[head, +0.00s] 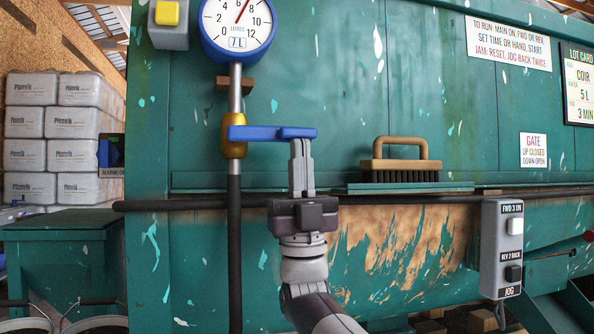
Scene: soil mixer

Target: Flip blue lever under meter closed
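The blue lever (265,133) sits on a brass valve body (236,140) under the round blue-rimmed meter (238,22). The lever lies level, pointing right, across the vertical pipe. The meter's needle points up and slightly right, near 6, and its label reads 7 L. My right gripper (301,146) comes up from below, with its fingertips right at the underside of the lever's free end. The fingers are close together and look shut, with no part of the lever visibly between them. Whether they touch the lever is hard to tell. My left gripper is not in view.
A wooden-handled brush (400,152) rests on a narrow ledge to the right. A long dark bar (420,199) runs across the green mixer wall behind my gripper. A jog switch box (501,250) hangs at the lower right. A black hose (234,260) drops below the valve.

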